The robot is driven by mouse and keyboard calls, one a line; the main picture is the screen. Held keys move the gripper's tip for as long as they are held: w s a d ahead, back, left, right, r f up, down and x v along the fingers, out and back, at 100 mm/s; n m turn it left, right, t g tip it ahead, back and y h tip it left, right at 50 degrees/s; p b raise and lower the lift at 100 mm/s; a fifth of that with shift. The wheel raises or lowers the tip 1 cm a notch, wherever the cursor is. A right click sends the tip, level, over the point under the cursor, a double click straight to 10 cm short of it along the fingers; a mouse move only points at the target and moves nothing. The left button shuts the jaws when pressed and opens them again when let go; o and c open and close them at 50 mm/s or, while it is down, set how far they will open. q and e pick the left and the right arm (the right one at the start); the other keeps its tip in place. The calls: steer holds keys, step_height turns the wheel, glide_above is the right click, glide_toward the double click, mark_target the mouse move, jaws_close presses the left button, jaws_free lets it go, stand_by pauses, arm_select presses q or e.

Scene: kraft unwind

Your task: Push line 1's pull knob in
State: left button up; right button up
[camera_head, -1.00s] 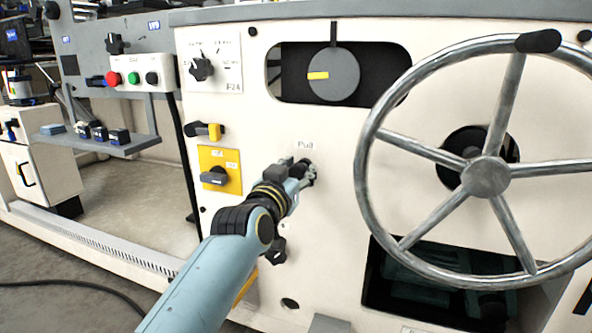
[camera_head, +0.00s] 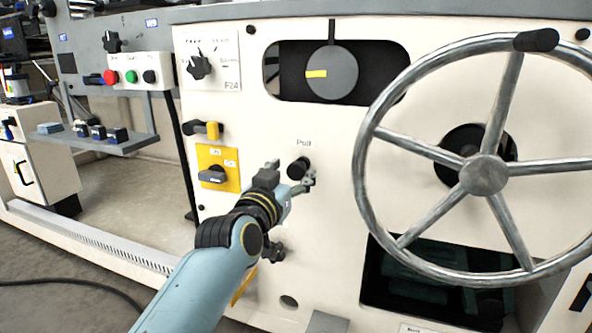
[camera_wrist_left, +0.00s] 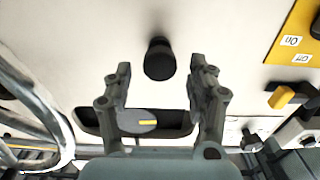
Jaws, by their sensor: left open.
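The black pull knob (camera_head: 299,168) sits on the cream panel just under the "Pull" label. In the left wrist view the knob (camera_wrist_left: 159,60) stands out from the panel, beyond and between the two fingers. My left gripper (camera_head: 291,176) is at the panel in front of and slightly below the knob in the head view. In the left wrist view the left gripper (camera_wrist_left: 160,82) is open, with its fingers apart and nothing between them. Whether a finger touches the panel, I cannot tell. My right gripper is not in view.
A large metal handwheel (camera_head: 485,174) stands to the right of the knob. A yellow switch plate (camera_head: 229,158) is to the left. A dial (camera_head: 332,73) sits in a dark slot above. Another dark knob (camera_head: 276,252) is below my left gripper.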

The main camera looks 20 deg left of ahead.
arm_select(q)
steer(key=s, duration=0.4)
steer(key=shift+s, duration=0.1)
